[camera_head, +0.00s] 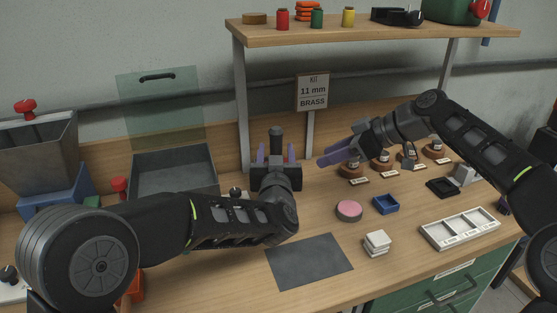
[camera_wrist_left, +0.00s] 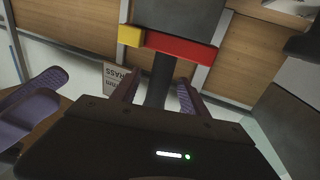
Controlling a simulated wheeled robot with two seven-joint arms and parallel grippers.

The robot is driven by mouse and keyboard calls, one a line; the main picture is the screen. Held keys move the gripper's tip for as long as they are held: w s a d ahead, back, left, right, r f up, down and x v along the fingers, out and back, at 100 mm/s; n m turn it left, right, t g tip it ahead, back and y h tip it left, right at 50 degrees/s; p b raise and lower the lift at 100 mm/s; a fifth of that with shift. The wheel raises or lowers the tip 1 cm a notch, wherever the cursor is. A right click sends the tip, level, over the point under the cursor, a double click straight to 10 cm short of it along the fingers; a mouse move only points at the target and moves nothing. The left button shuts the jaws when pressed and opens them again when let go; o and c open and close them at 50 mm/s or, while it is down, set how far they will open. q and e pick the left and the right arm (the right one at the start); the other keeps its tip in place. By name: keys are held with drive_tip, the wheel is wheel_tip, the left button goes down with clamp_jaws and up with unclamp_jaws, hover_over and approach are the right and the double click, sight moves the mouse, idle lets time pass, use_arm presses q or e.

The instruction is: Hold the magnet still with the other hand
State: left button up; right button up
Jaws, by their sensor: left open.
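My left gripper (camera_head: 275,153) is open, its purple fingers pointing up on either side of a dark upright post (camera_head: 275,137). The post also shows between the fingers in the left wrist view (camera_wrist_left: 160,80). In that view, a grey block (camera_wrist_left: 180,14) with a red and yellow bar (camera_wrist_left: 180,47) lies beyond the post. I cannot tell whether these parts are the magnet, or whether the fingers touch the post. My right gripper (camera_head: 330,158) hangs to the right of the left one, with its purple fingers pointing left and nothing visible in them. Its finger gap is unclear.
A pink-topped round pad (camera_head: 349,210), a blue tray (camera_head: 386,204), white blocks (camera_head: 377,243) and a white divided tray (camera_head: 460,229) stand on the bench. A grey mat (camera_head: 309,262) lies in front. A grey bin (camera_head: 150,180) stands left. A shelf (camera_head: 370,33) runs above.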

use_arm(q)
drive_tip(key=shift+w, duration=0.95)
drive_tip(key=shift+c, duration=0.2)
clamp_jaws()
idle(0.5)
use_arm(e)
clamp_jaws()
idle(1.6)
